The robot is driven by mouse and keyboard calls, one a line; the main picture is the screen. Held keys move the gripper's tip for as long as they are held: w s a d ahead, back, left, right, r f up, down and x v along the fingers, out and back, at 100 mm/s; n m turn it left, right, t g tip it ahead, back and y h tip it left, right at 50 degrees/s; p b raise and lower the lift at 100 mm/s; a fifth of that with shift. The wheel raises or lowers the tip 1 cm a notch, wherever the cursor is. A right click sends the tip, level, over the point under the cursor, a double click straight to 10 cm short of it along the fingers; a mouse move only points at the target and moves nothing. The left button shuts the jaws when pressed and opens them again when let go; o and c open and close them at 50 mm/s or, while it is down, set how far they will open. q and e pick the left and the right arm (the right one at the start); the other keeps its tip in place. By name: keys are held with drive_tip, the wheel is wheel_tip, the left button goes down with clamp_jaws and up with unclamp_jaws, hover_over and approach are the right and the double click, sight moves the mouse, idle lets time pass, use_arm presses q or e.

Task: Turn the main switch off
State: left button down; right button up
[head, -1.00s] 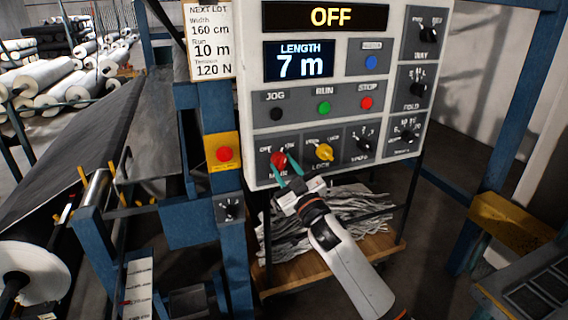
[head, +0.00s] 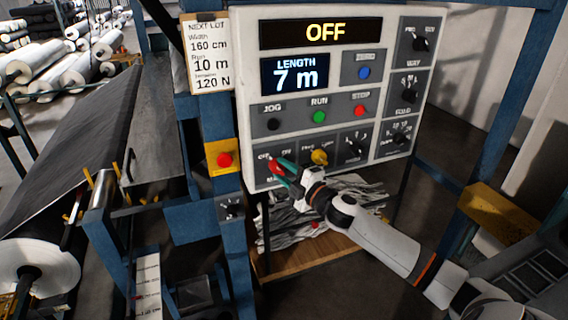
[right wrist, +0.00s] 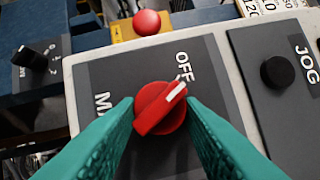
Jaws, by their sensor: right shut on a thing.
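The main switch is a red knob (head: 273,165) at the lower left of the white control panel (head: 246,100). In the right wrist view the red knob (right wrist: 160,108) sits between my two teal fingers, and its white pointer mark aims up and right at the word OFF. My right gripper (head: 281,170) is shut on this knob, reaching it from the lower right. The panel's top display (head: 325,33) reads OFF. My left gripper is not in view.
A yellow knob (head: 319,157) is just right of the main switch. The red button on a yellow plate (head: 224,160) is to its left. Blue, red and green buttons and black dials fill the panel. A wooden shelf (head: 300,262) with grey strips is below.

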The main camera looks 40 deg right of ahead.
drive_tip(key=shift+r+n+g+p, duration=0.2)
drive_tip(key=shift+n+g+p, duration=0.3)
drive_tip(key=shift+n+p, duration=0.75)
drive_tip(key=o, duration=1)
drive_tip(key=shift+f, duration=0.1)
drive_tip(key=shift+s+d+f, duration=0.1)
drive_tip(key=shift+s, duration=0.3)
drive_tip(key=shift+s+d+r+b, duration=0.1)
drive_tip(key=shift+s+d+b, duration=0.35)
drive_tip(key=shift+s, duration=1.4)
drive_tip(key=shift+s+d+r+b, duration=0.1)
drive_tip(key=shift+s+b, duration=0.7)
drive_tip(key=shift+s, duration=1.05)
drive_tip(key=shift+s+d+b, duration=0.3)
drive_tip(key=shift+s+b, duration=0.3)
drive_tip(key=shift+s, duration=1.25)
